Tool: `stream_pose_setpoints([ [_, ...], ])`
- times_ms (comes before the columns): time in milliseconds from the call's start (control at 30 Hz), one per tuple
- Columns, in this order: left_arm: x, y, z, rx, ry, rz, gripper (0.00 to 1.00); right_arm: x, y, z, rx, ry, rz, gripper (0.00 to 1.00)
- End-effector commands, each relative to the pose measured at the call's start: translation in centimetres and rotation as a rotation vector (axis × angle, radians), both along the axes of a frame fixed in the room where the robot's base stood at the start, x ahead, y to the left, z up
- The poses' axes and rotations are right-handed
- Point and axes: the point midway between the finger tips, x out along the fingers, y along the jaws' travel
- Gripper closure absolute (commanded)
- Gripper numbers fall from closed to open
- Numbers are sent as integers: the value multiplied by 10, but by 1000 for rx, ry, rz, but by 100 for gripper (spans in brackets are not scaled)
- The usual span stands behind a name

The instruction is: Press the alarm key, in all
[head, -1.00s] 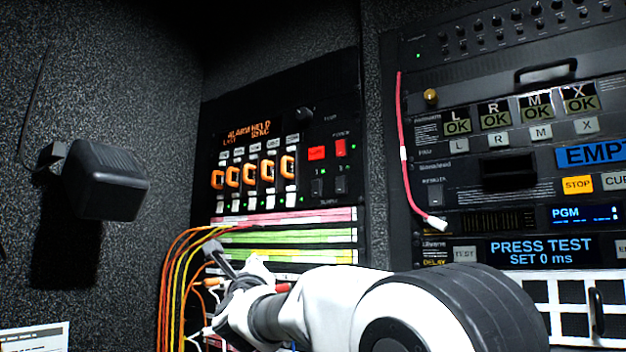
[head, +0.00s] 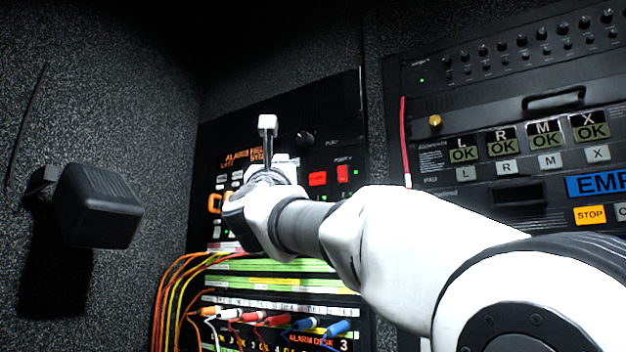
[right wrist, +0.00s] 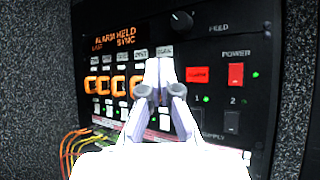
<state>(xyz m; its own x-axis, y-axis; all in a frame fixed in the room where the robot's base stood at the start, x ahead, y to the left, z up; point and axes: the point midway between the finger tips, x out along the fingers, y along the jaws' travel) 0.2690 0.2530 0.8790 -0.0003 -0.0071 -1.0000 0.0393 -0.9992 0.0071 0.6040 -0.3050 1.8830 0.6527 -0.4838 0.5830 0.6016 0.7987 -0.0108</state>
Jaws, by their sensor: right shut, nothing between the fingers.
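A black alarm panel (head: 345,115) stands at the middle, with an orange display (right wrist: 113,38) reading "ALARM HELD" and "SYNC". A wide red key (head: 318,178) sits right of the display, and it also shows in the right wrist view (right wrist: 197,75); its lettering is too small to read. My left gripper is out of view.
A red power switch (right wrist: 236,74) sits right of the red key. Orange loops (right wrist: 107,87) line the panel's left part, partly hidden by my gripper. Orange and yellow cables (head: 180,285) hang below left. A black box (head: 98,205) juts from the left wall.

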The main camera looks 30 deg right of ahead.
Motion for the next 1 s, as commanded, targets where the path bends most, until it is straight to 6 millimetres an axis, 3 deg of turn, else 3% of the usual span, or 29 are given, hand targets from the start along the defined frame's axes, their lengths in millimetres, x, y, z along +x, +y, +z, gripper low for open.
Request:
stream_pose_setpoints([
  [167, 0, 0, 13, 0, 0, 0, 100, 4, -9, 4, 1, 3, -3, 100],
  [367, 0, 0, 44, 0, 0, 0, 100, 13, -31, 7, 1, 5, -2, 100],
  [700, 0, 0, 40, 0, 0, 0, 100, 31, -73, -2, 1, 2, 0, 100],
  [1000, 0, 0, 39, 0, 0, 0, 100, 34, -81, -1, -2, 2, -1, 100],
])
